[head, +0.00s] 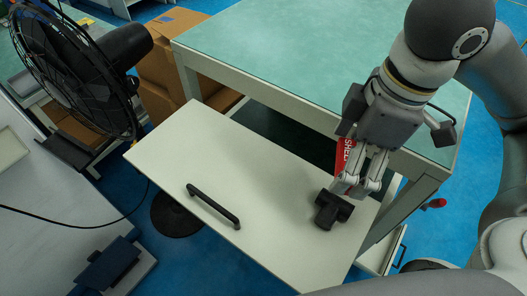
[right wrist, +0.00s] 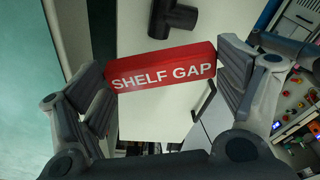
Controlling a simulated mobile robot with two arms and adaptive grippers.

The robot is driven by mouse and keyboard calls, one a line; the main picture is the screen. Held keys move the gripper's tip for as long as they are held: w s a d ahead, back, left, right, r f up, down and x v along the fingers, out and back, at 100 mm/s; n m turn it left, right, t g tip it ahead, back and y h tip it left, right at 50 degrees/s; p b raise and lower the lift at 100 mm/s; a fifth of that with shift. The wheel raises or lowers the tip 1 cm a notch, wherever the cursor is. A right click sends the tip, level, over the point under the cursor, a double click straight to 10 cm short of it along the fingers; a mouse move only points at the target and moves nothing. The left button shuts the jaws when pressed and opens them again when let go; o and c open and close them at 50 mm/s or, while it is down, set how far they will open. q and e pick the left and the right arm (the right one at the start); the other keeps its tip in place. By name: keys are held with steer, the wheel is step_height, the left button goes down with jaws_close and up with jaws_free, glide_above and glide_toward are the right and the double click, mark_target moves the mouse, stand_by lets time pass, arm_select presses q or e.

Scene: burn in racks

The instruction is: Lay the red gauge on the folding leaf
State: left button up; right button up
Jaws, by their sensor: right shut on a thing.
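The red gauge (head: 345,157), a red bar lettered SHELF GAP, is held in my right gripper (head: 356,187). In the right wrist view the gauge (right wrist: 163,69) spans between the two fingers, which are shut on its ends. The folding leaf (head: 240,165) is a cream panel with a black handle (head: 213,206), lying out from the bench's front. My right gripper is over the leaf's right part, with the gauge partly hidden behind the fingers. I cannot tell the exact gap between gauge and leaf. My left gripper is not in view.
A black tee-shaped fitting (head: 332,210) lies on the leaf right by my right gripper's fingertips. The green-topped bench (head: 300,50) stands behind. A black fan (head: 75,65) is at the upper left. The leaf's middle and left are clear apart from the handle.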

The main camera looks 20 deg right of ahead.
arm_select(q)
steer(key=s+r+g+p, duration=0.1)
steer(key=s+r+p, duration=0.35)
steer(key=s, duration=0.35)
arm_select(e)
steer(key=a, duration=0.2)
steer(key=p, duration=0.5)
glide_above(270, 179)
steer(key=d, duration=0.1)
steer(key=f, duration=0.5)
steer(key=s+f, duration=0.1)
steer(key=f, duration=0.2)
steer(key=shift+w+a+f, duration=0.2)
steer(key=shift+w+f, duration=0.05)
steer(key=shift+f, duration=0.25)
step_height(270, 179, down, 3)
steer(key=shift+w+a+f+p, duration=0.1)
steer(key=shift+w+a+p, duration=0.05)
steer(key=shift+p, duration=0.7)
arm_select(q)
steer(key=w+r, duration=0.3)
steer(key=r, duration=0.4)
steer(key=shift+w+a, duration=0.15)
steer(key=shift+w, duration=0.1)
arm_select(e)
steer(key=shift+f, duration=0.15)
steer(key=shift+f, duration=0.15)
